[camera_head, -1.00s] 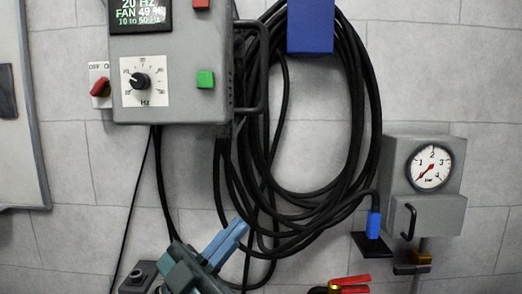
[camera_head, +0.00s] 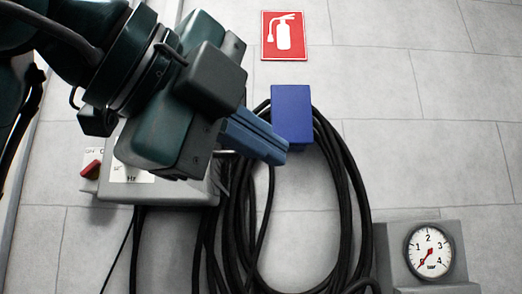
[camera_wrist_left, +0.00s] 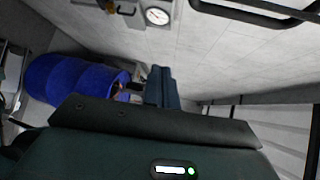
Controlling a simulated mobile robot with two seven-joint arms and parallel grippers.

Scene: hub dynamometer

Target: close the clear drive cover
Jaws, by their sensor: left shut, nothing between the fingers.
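The grey drive box (camera_head: 170,194) is on the wall at the left of the head view, mostly hidden behind my left gripper and arm. Its dial plate and lower edge show below the wrist. I cannot make out the clear cover in either view. My left gripper (camera_head: 275,150) is shut and empty, its blue fingers pointing right and slightly down, in front of the box's right side and near the blue cable hanger. The fingers (camera_wrist_left: 163,88) also show in the left wrist view, apart from other things. My right gripper is not in view.
The blue hanger (camera_head: 291,114) carries black cable coils (camera_head: 345,205). A gauge box (camera_head: 430,252) is at the lower right, a red extinguisher sign (camera_head: 283,35) above. The upper right wall is bare.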

